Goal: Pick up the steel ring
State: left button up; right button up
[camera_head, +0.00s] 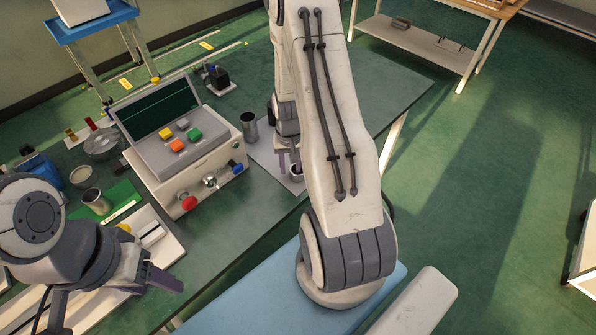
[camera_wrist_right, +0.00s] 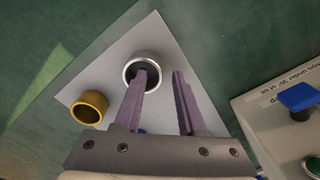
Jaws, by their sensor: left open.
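The steel ring (camera_wrist_right: 143,57) is a short silver cylinder with a dark opening, standing on a white sheet (camera_wrist_right: 185,55) in the right wrist view. My right gripper (camera_wrist_right: 165,72) is open over it. Its left-hand finger overlaps the ring's opening; whether it is inside or above, I cannot tell. The other finger is to the right of the ring, over the sheet. In the head view the ring (camera_head: 297,168) shows beside my right gripper (camera_head: 288,168), partly hidden by my right arm. My left gripper (camera_head: 165,280) is open and empty at the lower left, far from the ring.
A brass ring (camera_wrist_right: 95,98) stands left of the steel ring. A control box (camera_head: 205,165) with buttons and a blue knob stands close to the sheet. A metal cup (camera_head: 249,127) is behind the gripper.

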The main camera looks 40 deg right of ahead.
grip_shut()
dwell(1.3)
